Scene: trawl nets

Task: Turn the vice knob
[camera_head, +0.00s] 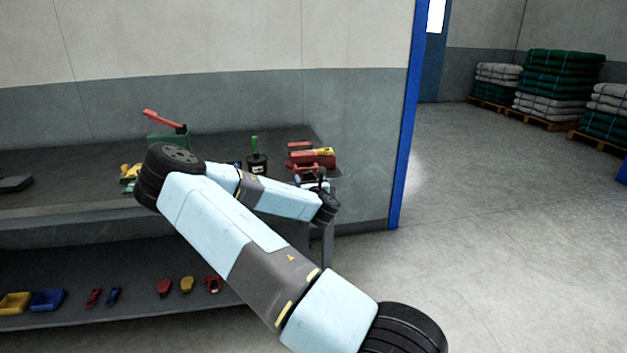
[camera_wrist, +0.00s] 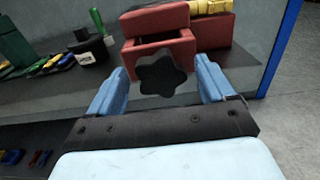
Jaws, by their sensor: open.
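The vice (camera_head: 319,160) is red with a yellow part on top and stands at the right end of the workbench. In the wrist view the vice body (camera_wrist: 213,33) fills the upper middle. Its black star-shaped knob (camera_wrist: 163,75) faces me. My gripper (camera_wrist: 160,82) is open, with one blue finger on each side of the knob. The fingers look apart from it; I cannot tell how far the knob lies between them in depth. In the head view my gripper (camera_head: 313,180) is small and partly hidden by my wrist, close in front of the vice.
The workbench (camera_head: 60,165) carries a green tool with a red lever (camera_head: 168,134), a black pot with a green handle (camera_head: 257,158) and yellow items. The lower shelf (camera_head: 130,262) holds bins and small tools. A blue post (camera_head: 408,120) stands right of the bench.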

